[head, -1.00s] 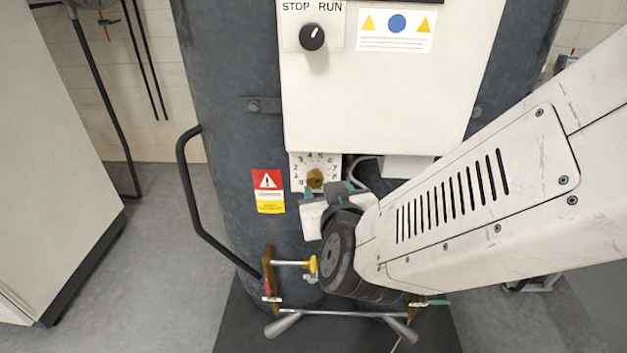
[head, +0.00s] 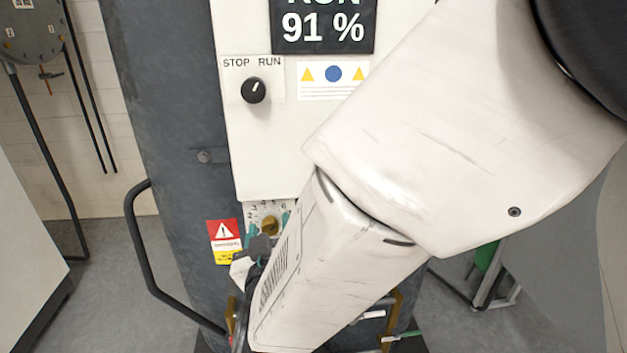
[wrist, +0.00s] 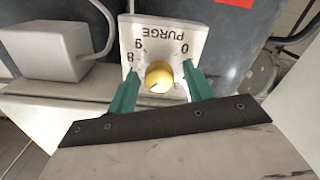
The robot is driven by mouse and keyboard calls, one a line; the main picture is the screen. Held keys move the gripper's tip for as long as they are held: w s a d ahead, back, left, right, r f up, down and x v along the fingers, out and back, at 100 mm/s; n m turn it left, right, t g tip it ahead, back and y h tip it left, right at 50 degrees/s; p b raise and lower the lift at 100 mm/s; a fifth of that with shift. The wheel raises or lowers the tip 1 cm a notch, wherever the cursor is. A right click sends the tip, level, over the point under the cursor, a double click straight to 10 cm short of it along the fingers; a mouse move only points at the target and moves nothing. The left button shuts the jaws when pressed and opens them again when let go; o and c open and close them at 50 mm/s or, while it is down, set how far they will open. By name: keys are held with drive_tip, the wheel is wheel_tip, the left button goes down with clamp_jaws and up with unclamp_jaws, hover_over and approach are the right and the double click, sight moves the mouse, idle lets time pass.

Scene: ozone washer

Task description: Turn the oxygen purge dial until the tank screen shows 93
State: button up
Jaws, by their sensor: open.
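The purge dial is a brass knob (head: 269,225) on a white numbered plate (head: 251,212) below the control box. In the wrist view the knob (wrist: 159,76) sits between the two green fingers of my gripper (wrist: 158,82), with a gap on each side. My gripper (head: 266,232) is open around the knob; in the head view it is partly hidden by my arm. The plate in the wrist view is upside down and reads PURGE. The tank screen (head: 323,25) reads 91 %, with RUN cut off at the top edge.
A black STOP/RUN knob (head: 253,90) is on the white control box (head: 262,150), turned toward RUN. A red and yellow warning label (head: 225,242) is left of the dial. A black handrail (head: 140,260) curves off the tank's left. A white box (wrist: 47,50) with a cable is beside the dial plate.

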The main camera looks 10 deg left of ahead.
drive_tip(key=shift+w, duration=0.2)
drive_tip(key=c, duration=1)
drive_tip(key=shift+m, duration=0.3)
drive_tip(key=shift+m, duration=2.6)
drive_tip(key=o, duration=1)
